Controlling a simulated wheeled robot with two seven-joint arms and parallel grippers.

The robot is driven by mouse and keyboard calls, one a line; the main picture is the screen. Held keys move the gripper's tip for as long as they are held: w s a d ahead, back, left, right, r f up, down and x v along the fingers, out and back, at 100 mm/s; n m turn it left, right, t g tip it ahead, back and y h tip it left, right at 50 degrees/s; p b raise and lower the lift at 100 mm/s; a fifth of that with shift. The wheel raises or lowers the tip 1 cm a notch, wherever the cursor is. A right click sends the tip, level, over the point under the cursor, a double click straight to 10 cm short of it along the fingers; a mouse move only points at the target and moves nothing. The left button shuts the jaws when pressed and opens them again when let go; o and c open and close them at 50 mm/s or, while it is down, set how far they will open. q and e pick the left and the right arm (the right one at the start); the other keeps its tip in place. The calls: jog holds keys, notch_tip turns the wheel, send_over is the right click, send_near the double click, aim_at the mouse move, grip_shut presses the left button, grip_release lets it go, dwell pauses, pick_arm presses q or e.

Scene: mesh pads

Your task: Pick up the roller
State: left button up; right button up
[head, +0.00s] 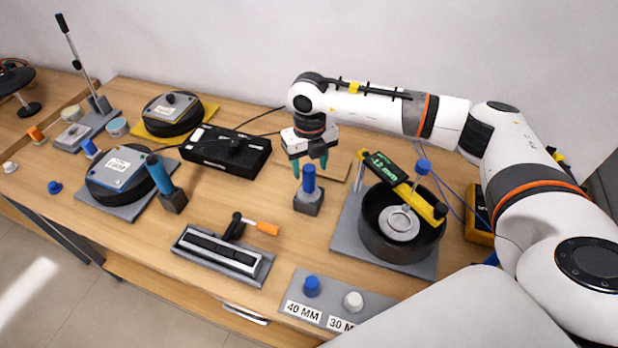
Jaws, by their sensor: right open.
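My right gripper (310,171) is open, with its two green fingers pointing down. They are on either side of the top of an upright blue handle (309,181), with no clear contact. The handle stands in a small grey block (308,203) on the table. An orange-handled tool (262,228) with a black arm lies at a grey tray with a dark slot (218,256), left of and nearer than the gripper. I cannot tell for sure which of these is the roller. My left gripper is not in view.
A black round pan (378,238) with a yellow gauge bar (407,193) stands close to the right. A black box (226,148) and round pads (120,172) are to the left. A grey panel (325,289) with knobs is at the front edge.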

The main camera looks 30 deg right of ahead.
aim_at(309, 178)
jog(key=shift+f+p, duration=0.45)
jog(key=shift+f, duration=0.1)
jog(key=f+p, duration=0.1)
jog(key=f, duration=0.2)
jog(key=shift+w+f+p, duration=0.2)
jog(key=shift+f+p, duration=0.15)
jog(key=shift+f, duration=0.4)
jog(key=shift+c, duration=0.4)
jog(key=c, duration=1.1)
